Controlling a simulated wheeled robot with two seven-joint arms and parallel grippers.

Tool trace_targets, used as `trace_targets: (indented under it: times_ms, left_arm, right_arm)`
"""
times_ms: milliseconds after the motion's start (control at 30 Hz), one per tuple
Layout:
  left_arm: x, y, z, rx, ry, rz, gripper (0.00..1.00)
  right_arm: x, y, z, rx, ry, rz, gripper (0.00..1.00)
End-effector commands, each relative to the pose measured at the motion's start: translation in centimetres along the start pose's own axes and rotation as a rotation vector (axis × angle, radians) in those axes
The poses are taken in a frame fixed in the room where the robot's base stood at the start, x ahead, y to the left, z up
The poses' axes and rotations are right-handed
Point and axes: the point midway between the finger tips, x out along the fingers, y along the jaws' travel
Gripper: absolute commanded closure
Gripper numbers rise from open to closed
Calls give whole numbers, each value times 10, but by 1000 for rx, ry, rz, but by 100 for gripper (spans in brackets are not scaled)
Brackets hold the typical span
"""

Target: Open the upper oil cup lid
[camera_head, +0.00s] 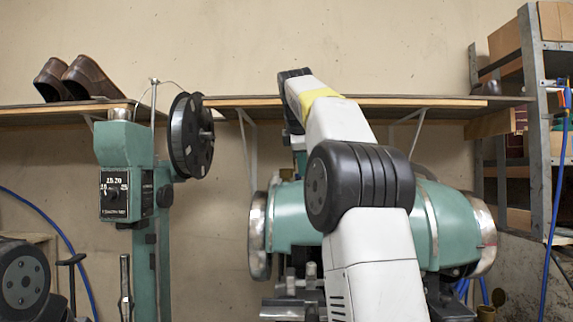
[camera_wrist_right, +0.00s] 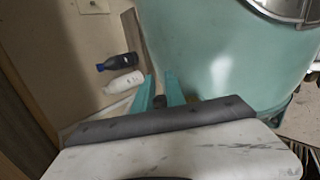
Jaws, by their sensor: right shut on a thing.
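In the right wrist view, the two teal fingers of my right gripper (camera_wrist_right: 160,92) are shut on a small dark piece (camera_wrist_right: 160,102), which seems to be the upper oil cup lid. The fingers hide most of it, and I cannot tell whether it is raised or flat. The green machine body (camera_wrist_right: 215,60) is right beside the fingers. In the head view, my right arm reaches forward over the green machine body (camera_head: 453,225) and hides its middle and the oil cup. My left gripper is out of view; only a joint of my left arm shows at lower left.
A green post with a dial box (camera_head: 113,195) and a black thread reel (camera_head: 190,135) stands left of the machine. A wall shelf (camera_head: 235,102) with brown shoes (camera_head: 88,78) runs behind. A metal rack (camera_head: 535,130) stands at right. Bottles (camera_wrist_right: 118,62) show in the wrist view.

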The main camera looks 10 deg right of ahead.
Motion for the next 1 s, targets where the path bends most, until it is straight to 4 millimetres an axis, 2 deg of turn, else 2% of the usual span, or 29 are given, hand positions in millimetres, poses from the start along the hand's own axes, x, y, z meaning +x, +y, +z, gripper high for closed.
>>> trace_targets:
  times_ms: [400, 967, 1000]
  left_arm:
    - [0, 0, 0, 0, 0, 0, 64]
    - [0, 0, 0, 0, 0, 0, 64]
    - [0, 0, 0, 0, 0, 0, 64]
  right_arm:
    - [3, -3, 1, 138, 139, 0, 100]
    - [4, -4, 1, 157, 158, 0, 100]
    - [4, -4, 1, 157, 158, 0, 79]
